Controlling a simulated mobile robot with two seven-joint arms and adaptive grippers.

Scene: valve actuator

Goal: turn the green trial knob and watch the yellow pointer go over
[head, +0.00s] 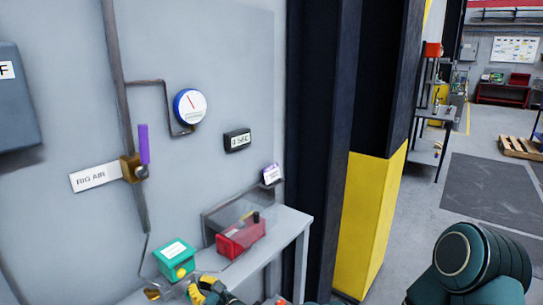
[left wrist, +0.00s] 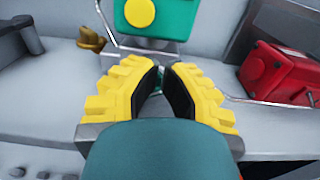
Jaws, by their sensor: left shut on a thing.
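My left gripper (head: 205,290) is at the bottom of the head view, at the bench, just in front of a green box (head: 175,250). In the left wrist view my yellow fingers (left wrist: 161,78) are closed together on something small. A sliver of green between the fingertips looks like the green knob (left wrist: 160,75); the rest is hidden by the fingers. The green box (left wrist: 186,14) has a yellow round part (left wrist: 140,12) on its face; I cannot make out a pointer on it. My right gripper is not in view.
A red box (head: 240,238) under a clear cover stands right of the green box, near the bench's right end (head: 295,222). A brass fitting (left wrist: 92,38) and a metal tube are close to my left fingers. A gauge (head: 190,106) and purple-handled valve (head: 144,145) are on the wall.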

